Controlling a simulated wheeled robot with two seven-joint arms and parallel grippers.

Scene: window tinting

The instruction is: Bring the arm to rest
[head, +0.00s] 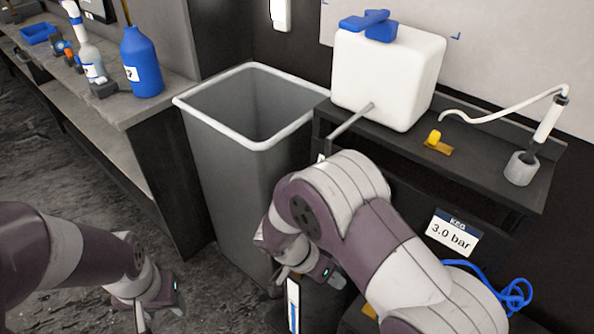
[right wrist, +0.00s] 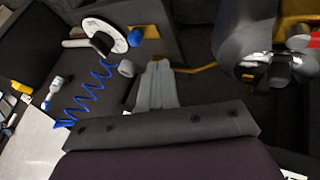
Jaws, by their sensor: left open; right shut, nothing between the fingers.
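My right arm (head: 400,255) reaches in from the lower right of the head view, bent at the elbow in front of the shelf. Its gripper (head: 280,274) hangs low beside the grey bin, partly hidden by the wrist. In the right wrist view the pale fingers of my right gripper (right wrist: 156,70) are together with nothing between them. My left arm (head: 70,245) comes in from the left above the dark floor. Its gripper (head: 142,322) points down, is open, and is partly cut off by the bottom edge.
A tall grey bin (head: 225,165) stands between the left bench (head: 150,105) and the shelf (head: 480,175). The shelf holds a white tank (head: 385,80) and a pump (head: 545,125). A blue hose (head: 515,297) hangs at lower right; a blue coil (right wrist: 90,90) shows in the wrist view.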

